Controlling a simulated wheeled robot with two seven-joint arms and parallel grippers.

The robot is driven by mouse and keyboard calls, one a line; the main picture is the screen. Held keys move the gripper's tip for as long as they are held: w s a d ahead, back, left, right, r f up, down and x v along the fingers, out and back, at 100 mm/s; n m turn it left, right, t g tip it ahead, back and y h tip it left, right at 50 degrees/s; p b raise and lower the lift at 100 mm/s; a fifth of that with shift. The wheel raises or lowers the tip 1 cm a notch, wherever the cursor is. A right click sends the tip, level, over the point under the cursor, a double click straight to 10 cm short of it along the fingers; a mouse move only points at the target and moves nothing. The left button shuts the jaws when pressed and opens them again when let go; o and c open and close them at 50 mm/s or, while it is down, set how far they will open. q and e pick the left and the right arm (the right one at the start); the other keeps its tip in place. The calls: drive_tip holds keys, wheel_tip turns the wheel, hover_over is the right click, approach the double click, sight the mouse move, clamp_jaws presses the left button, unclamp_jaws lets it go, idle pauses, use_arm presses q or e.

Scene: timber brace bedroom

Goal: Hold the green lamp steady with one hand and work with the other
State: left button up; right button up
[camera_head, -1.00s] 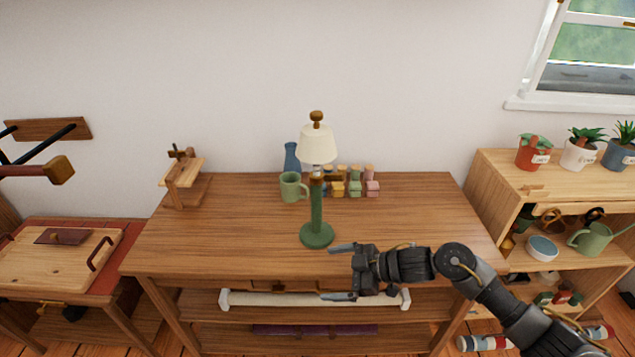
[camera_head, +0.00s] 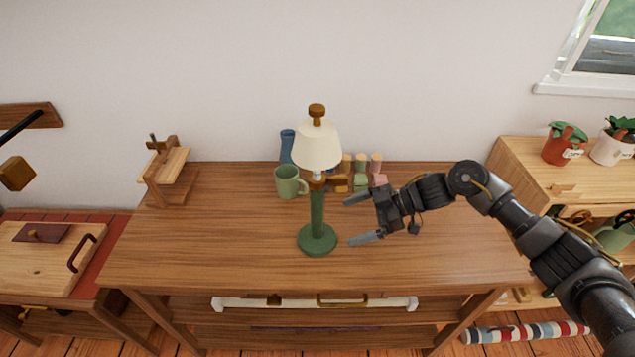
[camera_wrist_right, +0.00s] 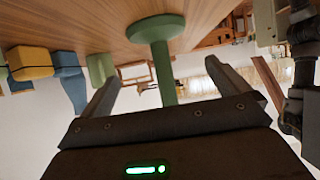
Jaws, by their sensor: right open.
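The green lamp (camera_head: 317,215) stands upright on the wooden table, with a round green base, a green stem, a cream shade (camera_head: 316,148) and a brown knob on top. In the right wrist view its green base and stem (camera_wrist_right: 162,62) show ahead, between the two fingers. My right gripper (camera_head: 356,220) is open and empty, just right of the lamp stem, with its fingers pointing at it; no contact is visible. My left gripper is not in view.
A green mug (camera_head: 287,182) and a blue vase (camera_head: 287,147) stand behind the lamp, left of it. Several small coloured figures (camera_head: 361,180) stand behind it on the right. A wooden stand (camera_head: 165,172) is at the table's left end. The front tabletop (camera_head: 220,255) is clear.

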sight(321, 231)
drive_tip(key=b+x, duration=0.3)
drive_tip(key=x, duration=0.4)
drive_tip(key=shift+a+f, duration=0.25)
drive_tip(key=shift+a, duration=0.1)
drive_tip(key=shift+x, duration=0.85)
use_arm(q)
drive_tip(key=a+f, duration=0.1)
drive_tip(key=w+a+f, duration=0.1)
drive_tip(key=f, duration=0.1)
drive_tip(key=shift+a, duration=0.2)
use_arm(e)
drive_tip(key=shift+a, duration=0.1)
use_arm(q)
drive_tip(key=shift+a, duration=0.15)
